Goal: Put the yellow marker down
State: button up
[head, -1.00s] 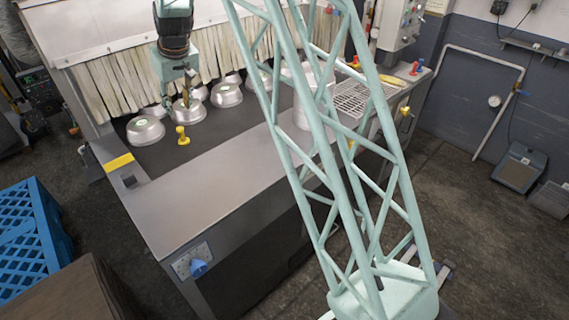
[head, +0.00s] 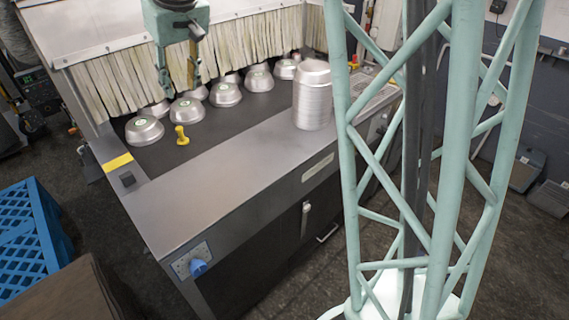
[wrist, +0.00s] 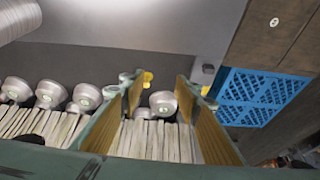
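The yellow marker (head: 182,135) is a small knob-shaped piece standing upright on the dark conveyor surface, in front of the upturned pans. A small yellow piece that looks like it shows between my fingers in the wrist view (wrist: 148,78). My gripper (head: 179,80) hangs above the pans, apart from the marker. In the wrist view my gripper (wrist: 158,85) has its two fingers wide apart with tan inner pads, and nothing is held between them.
Upturned silver pans (head: 187,111) stand in rows near the strip curtain (head: 125,88). A tall pan stack (head: 312,97) stands at the right. A blue pallet (head: 30,235) is on the floor at left. The steel counter front (head: 215,190) is clear.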

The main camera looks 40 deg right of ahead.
jog(key=s+r, duration=0.4)
jog(key=s, duration=0.8)
jog(key=s+r, duration=0.4)
jog(key=s, duration=0.8)
jog(key=s+f+m, duration=0.1)
jog(key=s+f, duration=0.1)
jog(key=s, duration=2.1)
jog(key=shift+s+f+h, duration=0.25)
jog(key=shift+f+h, duration=0.05)
jog(key=shift+d, duration=0.15)
jog(key=shift+w, duration=0.1)
jog(key=shift+f+b, duration=0.95)
jog(key=shift+b, duration=0.15)
